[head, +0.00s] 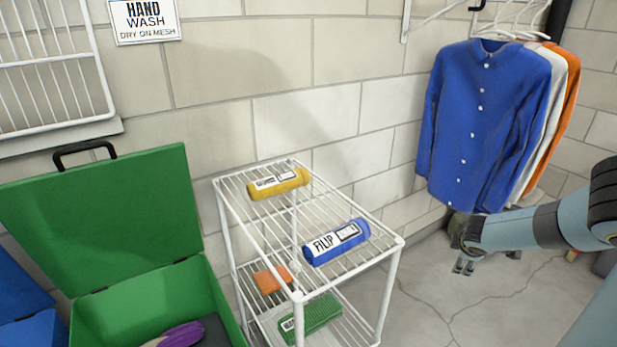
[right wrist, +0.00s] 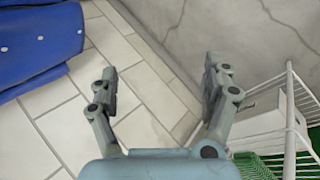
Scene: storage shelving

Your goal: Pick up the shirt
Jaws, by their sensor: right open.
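A blue buttoned shirt (head: 480,120) hangs on a hanger at the back right, in front of a white shirt (head: 547,125) and an orange shirt (head: 568,95). My right gripper (head: 487,263) is open and empty, low near the blue shirt's hem and apart from it. In the right wrist view my right gripper (right wrist: 160,88) has its fingers spread with nothing between them. The blue shirt (right wrist: 38,40) shows at the upper left there, outside the fingers. My left gripper is not in view.
A white wire rack (head: 392,245) holds a yellow roll (head: 278,184) and a blue labelled roll (head: 336,242) on top, with orange and green items below. An open green box (head: 215,295) stands left. The floor (head: 430,300) right of the rack is clear.

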